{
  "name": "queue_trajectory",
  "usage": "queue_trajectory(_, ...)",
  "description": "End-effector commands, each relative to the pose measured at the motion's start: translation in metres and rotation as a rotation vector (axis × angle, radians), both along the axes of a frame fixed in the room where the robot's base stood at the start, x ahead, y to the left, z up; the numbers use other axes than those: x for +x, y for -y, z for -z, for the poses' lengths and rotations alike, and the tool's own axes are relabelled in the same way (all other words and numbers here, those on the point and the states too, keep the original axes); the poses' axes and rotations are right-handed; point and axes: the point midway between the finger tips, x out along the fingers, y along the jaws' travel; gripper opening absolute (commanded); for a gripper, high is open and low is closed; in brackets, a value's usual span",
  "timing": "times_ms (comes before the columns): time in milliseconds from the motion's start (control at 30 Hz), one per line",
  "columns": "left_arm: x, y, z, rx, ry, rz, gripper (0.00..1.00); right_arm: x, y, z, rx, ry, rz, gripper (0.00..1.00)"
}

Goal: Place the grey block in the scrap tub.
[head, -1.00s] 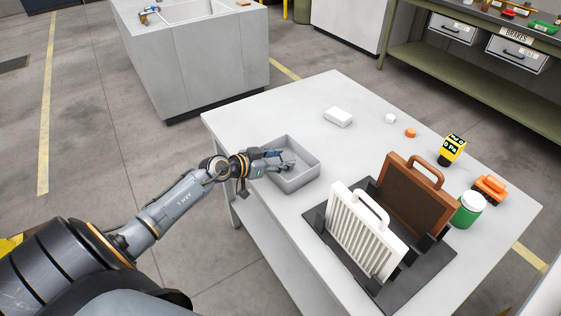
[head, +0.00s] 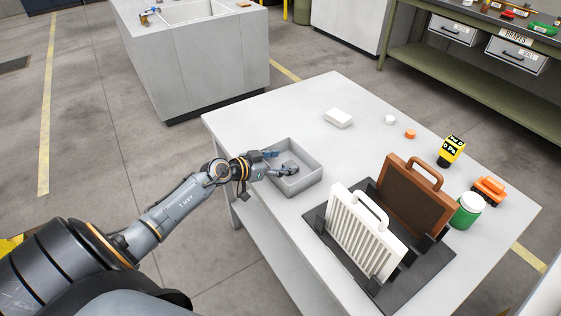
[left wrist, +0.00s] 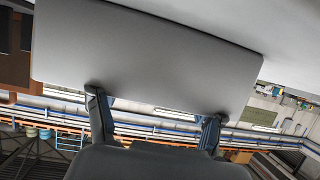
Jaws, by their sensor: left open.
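The scrap tub, an open grey box (head: 300,184), stands on the white table near its left edge. My left gripper (head: 281,162) reaches in from the left over the tub's opening, fingers apart. A small dark grey shape shows at its nearer finger inside the tub; I cannot tell whether it is the finger or the grey block. In the left wrist view, my left gripper's fingers (left wrist: 155,112) are spread before a broad flat grey surface (left wrist: 150,55), which I cannot surely identify. My right gripper is out of view.
A dark rack (head: 318,218) holds a white ribbed panel (head: 360,235) and a brown panel (head: 413,200), right of the tub. A white block (head: 338,118), a green jar (head: 467,212), a yellow meter (head: 451,150) and orange items stand farther off. The table's back left is clear.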

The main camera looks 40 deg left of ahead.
Motion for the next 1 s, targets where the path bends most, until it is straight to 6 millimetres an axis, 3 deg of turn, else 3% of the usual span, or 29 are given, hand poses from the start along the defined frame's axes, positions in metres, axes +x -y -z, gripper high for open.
queue_trajectory(133,-0.004,0.003,0.007,0.003,-0.016,0.008,0.72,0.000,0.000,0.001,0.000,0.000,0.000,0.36)
queue_trajectory(300,-0.003,0.002,-0.006,0.007,-0.011,0.009,0.72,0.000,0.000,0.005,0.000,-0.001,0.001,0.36)
queue_trajectory(700,-0.075,-0.023,-0.039,0.003,-0.012,0.004,0.72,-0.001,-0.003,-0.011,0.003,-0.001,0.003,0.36)
queue_trajectory(1000,-0.104,-0.033,-0.053,0.001,-0.007,0.004,0.72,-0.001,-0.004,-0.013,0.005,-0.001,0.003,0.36)
